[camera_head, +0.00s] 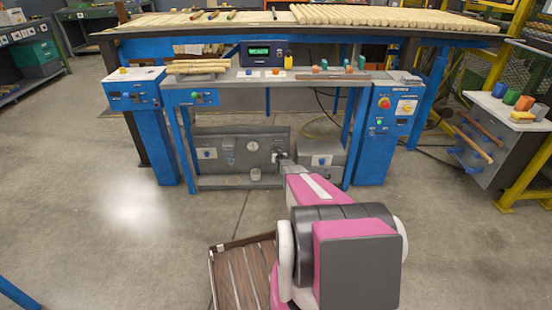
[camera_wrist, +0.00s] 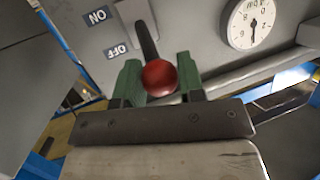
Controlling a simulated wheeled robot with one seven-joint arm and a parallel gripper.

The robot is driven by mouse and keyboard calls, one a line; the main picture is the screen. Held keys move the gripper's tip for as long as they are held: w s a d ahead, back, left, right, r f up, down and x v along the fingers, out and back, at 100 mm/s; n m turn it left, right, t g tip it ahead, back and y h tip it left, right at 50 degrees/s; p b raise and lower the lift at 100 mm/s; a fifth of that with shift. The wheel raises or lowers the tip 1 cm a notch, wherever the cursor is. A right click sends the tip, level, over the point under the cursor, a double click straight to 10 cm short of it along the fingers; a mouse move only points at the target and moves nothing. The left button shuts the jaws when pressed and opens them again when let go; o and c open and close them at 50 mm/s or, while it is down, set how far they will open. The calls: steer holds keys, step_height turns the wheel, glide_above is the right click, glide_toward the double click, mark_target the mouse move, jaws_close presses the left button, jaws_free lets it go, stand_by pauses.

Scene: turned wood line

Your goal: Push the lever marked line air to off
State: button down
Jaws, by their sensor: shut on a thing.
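The lever (camera_wrist: 147,38) has a dark shaft and a red ball knob (camera_wrist: 160,77). In the wrist view it comes out of a grey plate beside an ON label (camera_wrist: 97,16) and an OFF label (camera_wrist: 118,50). My gripper (camera_wrist: 160,80) has its two green fingers on either side of the red knob, shut on it. The shaft slants down in the picture, nearer the OFF label than the ON label. In the head view my gripper (camera_head: 282,157) is at the low grey panel under the bench, and the lever is too small to make out there.
A round white gauge (camera_wrist: 250,22) is right of the lever. In the head view the grey panel (camera_head: 205,140) stands on a low shelf (camera_head: 240,182) between the bench's blue legs. A grey box (camera_head: 320,160) is just right of my gripper. The floor at left is clear.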

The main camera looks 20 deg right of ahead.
steer(key=shift+w+r, duration=0.25)
steer(key=shift+r, duration=0.2)
steer(key=shift+w, duration=0.1)
steer(key=c, duration=0.8)
jaws_free()
steer(key=shift+o, duration=0.2)
steer(key=v, duration=1)
steer(key=shift+s, duration=0.4)
steer(key=shift+r, duration=0.1)
